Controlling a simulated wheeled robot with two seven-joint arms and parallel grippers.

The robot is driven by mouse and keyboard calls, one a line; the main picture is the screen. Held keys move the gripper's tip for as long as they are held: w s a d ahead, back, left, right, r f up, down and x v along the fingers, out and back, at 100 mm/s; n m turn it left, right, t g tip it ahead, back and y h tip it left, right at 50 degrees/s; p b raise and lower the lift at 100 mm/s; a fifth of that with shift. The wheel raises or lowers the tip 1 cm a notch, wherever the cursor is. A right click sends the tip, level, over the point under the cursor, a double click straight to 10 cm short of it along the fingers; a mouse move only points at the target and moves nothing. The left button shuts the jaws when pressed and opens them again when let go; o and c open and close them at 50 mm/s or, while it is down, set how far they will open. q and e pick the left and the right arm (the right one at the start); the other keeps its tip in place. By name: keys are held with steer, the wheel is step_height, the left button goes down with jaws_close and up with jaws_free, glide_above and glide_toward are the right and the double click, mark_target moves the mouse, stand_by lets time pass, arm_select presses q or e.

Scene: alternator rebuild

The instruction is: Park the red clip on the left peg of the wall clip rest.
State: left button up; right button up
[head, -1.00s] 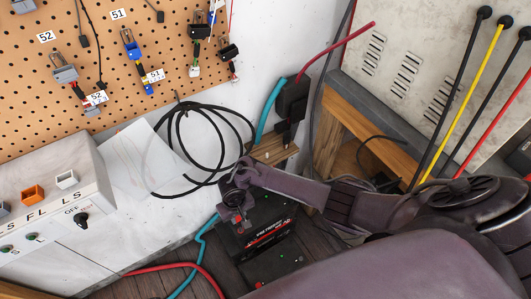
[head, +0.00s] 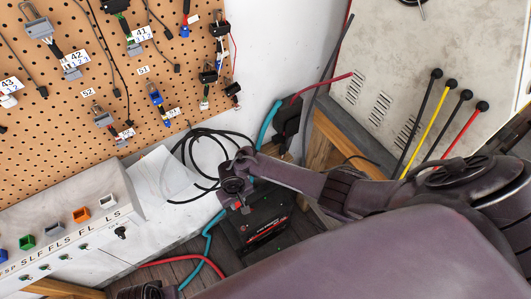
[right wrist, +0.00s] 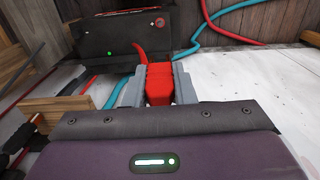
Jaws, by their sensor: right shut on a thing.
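My right gripper (head: 235,197) hangs beside the black battery in the head view. In the right wrist view, its grey fingers (right wrist: 158,88) are shut on the red clip (right wrist: 160,80), with a red lead curving off its far end. The clip is hardly visible in the head view. A wooden ledge with short pegs, which looks like the wall clip rest (right wrist: 62,108), shows left of the gripper in the right wrist view, apart from the clip. In the head view my right arm mostly hides this ledge.
The black battery (head: 262,220) stands on the dark floor by my right gripper. A dark box (head: 287,118) with red and teal cables is on the wall. A black cable coil (head: 195,160) hangs left of it. A switch panel (head: 70,222) and pegboard (head: 120,75) fill the left.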

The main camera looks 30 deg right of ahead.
arm_select(q)
step_height(320, 180, up, 7)
steer(key=p, duration=0.6)
arm_select(e)
step_height(320, 180, up, 7)
steer(key=shift+f, duration=0.1)
steer(key=w+d+f+n+b, duration=0.1)
steer(key=w+d+n+b, duration=0.1)
steer(key=d+b, duration=0.3)
steer(key=w+d+f+n+b, duration=0.1)
steer(key=w+d+n+b, duration=0.1)
steer(key=w+d+b, duration=0.3)
steer(key=w+d+f+n+b, duration=0.2)
steer(key=w+d+b, duration=0.2)
steer(key=d, duration=0.3)
steer(key=shift+w+d+b, duration=0.15)
steer(key=shift+d+b, duration=0.25)
steer(key=shift+b, duration=0.35)
arm_select(q)
step_height(320, 180, down, 16)
steer(key=b, duration=0.1)
steer(key=shift+f, duration=0.25)
arm_select(e)
steer(key=shift+f, duration=0.85)
arm_select(q)
steer(key=shift+f, duration=0.1)
arm_select(e)
steer(key=shift+f, duration=0.15)
